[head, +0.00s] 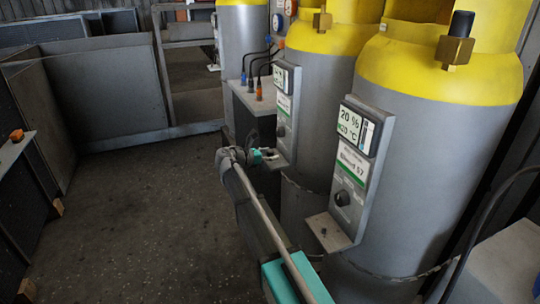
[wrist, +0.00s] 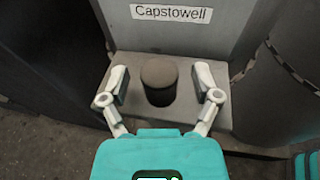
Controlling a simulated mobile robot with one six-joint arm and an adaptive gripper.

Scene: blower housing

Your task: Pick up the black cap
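The black cap (wrist: 158,82) is a short dark cylinder with a brownish flat top. It stands upright on a grey ledge (wrist: 190,118) below a panel labelled "Capstowell" (wrist: 172,13) in the wrist view. My gripper (wrist: 160,76) is open, with one pale finger on each side of the cap and a visible gap to it on both sides. In the head view my gripper (head: 262,155) is small and partly hidden beside the grey cabinets. I cannot make out the cap there.
Large grey cylinders with yellow tops (head: 440,75) stand on the right, with control panels (head: 352,165) and small ledges (head: 327,232) in front. A shelf with connectors and cables (head: 258,98) lies beyond my gripper. The floor (head: 140,220) at left is clear.

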